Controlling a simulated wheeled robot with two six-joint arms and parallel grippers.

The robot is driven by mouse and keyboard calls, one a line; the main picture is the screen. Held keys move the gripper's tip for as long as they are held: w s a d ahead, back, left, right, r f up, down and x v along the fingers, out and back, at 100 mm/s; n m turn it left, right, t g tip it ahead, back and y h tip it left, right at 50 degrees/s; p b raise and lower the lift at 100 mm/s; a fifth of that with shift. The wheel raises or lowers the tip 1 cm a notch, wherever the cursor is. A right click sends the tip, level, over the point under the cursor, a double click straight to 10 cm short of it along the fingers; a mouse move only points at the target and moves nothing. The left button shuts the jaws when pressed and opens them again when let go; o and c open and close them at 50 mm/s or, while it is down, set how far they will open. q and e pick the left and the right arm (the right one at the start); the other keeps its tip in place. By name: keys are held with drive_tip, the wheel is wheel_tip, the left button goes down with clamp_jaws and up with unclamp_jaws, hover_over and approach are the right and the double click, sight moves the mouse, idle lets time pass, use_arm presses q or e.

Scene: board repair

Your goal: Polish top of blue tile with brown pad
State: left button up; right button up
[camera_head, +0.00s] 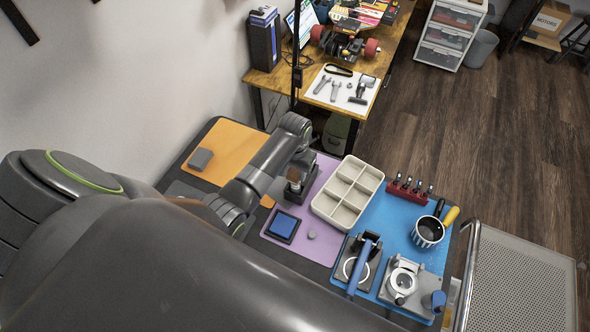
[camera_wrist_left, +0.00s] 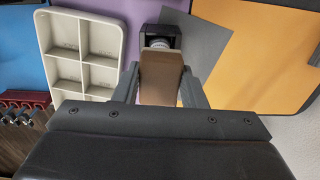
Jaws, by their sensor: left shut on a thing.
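The blue tile (camera_head: 282,226) lies flat in a dark square frame on the purple mat in the head view. My left gripper (camera_head: 297,184) is above the mat, behind and slightly right of the tile, apart from it. It is shut on the brown pad, which shows clearly between the two fingers in the left wrist view (camera_wrist_left: 160,76). A dark block with a pale round part (camera_wrist_left: 161,42) is just beyond the pad there. The tile does not show in the wrist view. My right gripper is in neither view.
A cream divided tray (camera_head: 318,203) stands right of my left gripper. A small grey disc (camera_head: 311,234) lies right of the tile. A grey block (camera_head: 201,159) rests on the orange mat. Fixtures, a red rack (camera_head: 408,188) and a striped cup (camera_head: 428,232) occupy the blue mat.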

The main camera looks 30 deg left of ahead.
sight(295, 172)
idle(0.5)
use_arm(q)
drive_tip(key=shift+r, duration=3.5)
drive_tip(key=shift+s+f, duration=0.1)
